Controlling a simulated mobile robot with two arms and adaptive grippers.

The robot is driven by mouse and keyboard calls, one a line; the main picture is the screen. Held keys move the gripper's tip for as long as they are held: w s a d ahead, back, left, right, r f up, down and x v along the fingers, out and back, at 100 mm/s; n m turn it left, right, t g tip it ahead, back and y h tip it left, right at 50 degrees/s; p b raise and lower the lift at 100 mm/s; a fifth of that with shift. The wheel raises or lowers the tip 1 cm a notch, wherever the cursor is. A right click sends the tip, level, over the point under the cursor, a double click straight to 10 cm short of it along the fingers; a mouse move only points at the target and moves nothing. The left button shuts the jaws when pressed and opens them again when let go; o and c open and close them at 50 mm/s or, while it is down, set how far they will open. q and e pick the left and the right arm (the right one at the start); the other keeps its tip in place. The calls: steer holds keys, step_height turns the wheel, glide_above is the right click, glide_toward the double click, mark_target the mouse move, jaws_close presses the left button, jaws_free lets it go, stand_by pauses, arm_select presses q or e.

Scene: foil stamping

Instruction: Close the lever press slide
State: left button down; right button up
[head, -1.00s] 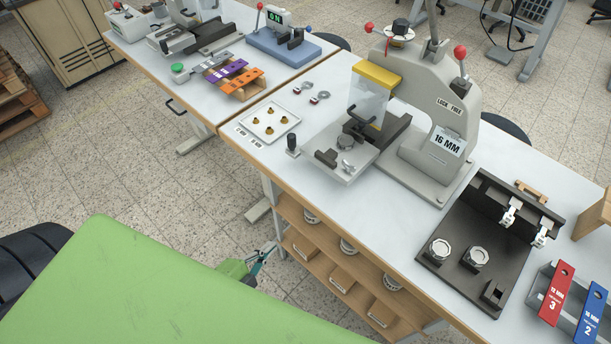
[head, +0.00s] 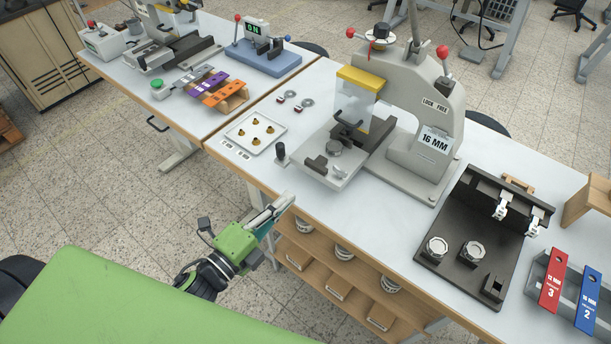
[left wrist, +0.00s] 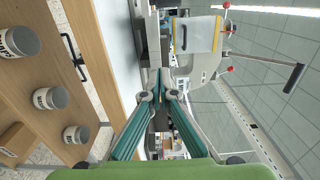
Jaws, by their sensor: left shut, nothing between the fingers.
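The grey lever press (head: 437,110), marked 16 MM, stands on the white workbench. Its slide (head: 322,176), a light grey plate with a dark clamp and a round die on it, sticks out toward the front edge of the bench. A black knob (head: 281,152) stands at the slide's left side. A clear guard with a yellow top (head: 360,78) hangs above the slide's rear. My left gripper (head: 284,203) is shut and empty, in front of the bench edge and apart from the slide. Its closed fingers also show in the left wrist view (left wrist: 160,78). My right gripper is out of view.
A white tray (head: 240,143) with several brass pieces lies left of the slide. A black fixture (head: 450,255) stands to the right. Shelves with white jars (head: 344,251) are under the bench. Floor in front is clear.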

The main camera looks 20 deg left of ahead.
mark_target(314, 172)
arm_select(q)
steer(key=p+x, duration=0.1)
steer(key=x, duration=0.6)
steer(key=shift+w+p, duration=0.1)
steer(key=shift+p, duration=0.3)
steer(key=shift+w+d, duration=0.15)
steer(key=shift+w, duration=0.1)
steer(key=shift+w, duration=0.1)
